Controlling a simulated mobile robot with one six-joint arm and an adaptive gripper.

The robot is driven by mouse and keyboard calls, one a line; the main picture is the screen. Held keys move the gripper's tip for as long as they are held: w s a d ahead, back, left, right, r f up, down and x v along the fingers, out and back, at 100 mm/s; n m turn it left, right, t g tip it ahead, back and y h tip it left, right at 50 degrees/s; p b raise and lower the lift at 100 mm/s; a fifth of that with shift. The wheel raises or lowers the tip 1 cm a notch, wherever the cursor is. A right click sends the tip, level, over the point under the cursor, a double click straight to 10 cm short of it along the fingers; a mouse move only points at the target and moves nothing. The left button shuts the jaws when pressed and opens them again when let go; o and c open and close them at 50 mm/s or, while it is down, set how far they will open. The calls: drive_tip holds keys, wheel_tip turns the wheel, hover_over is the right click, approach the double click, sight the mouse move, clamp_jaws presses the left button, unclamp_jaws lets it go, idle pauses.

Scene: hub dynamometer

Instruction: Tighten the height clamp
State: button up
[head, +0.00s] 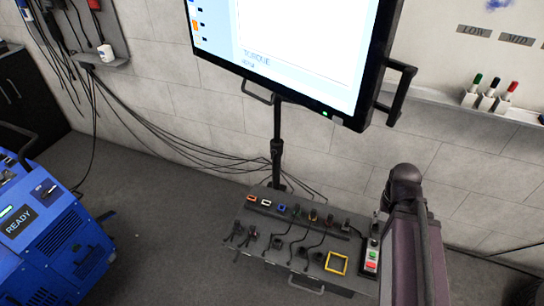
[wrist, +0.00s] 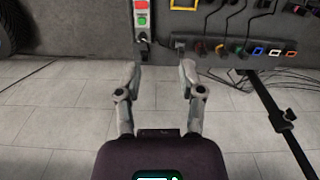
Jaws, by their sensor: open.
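The monitor stand's black pole (head: 277,118) runs down from the screen to behind the grey bench. A dark collar with a knob, which looks like the height clamp (head: 276,148), sits partway down the pole. In the wrist view the pole (wrist: 262,92) slants at the right, with the clamp (wrist: 284,119) on it. My gripper (wrist: 160,68) is open, with nothing between its fingers. It points toward the bench edge, and the clamp is off to its right in the wrist view. How tight the clamp is cannot be seen.
The large screen (head: 290,45) hangs above the clamp. The grey bench (head: 250,222) carries cables, connectors and a red-green button box (head: 372,255). A blue machine (head: 55,235) reading READY stands left. Loose cables (head: 165,145) run along the wall. Floor between machine and bench is clear.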

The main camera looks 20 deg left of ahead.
drive_tip(key=w+a+f+n+t+h+b, duration=0.3)
drive_tip(key=w+a+f+n+h+b, duration=0.1)
drive_tip(key=w+f+n+b, duration=0.3)
drive_tip(key=n+t+y+b, duration=0.3)
drive_tip(key=n+t+b, duration=1.2)
drive_tip(key=n+b, duration=1.1)
approach(272, 154)
drive_tip(key=s, duration=0.1)
drive_tip(key=s+n+p, duration=0.1)
drive_tip(key=shift+s+a+f, duration=0.15)
drive_tip(key=shift+s+a, duration=0.2)
drive_tip(key=w, duration=0.9)
drive_tip(key=w+d, duration=0.1)
drive_tip(key=w, duration=0.3)
drive_tip(key=shift+w+d, duration=0.1)
drive_tip(key=shift+w, duration=0.3)
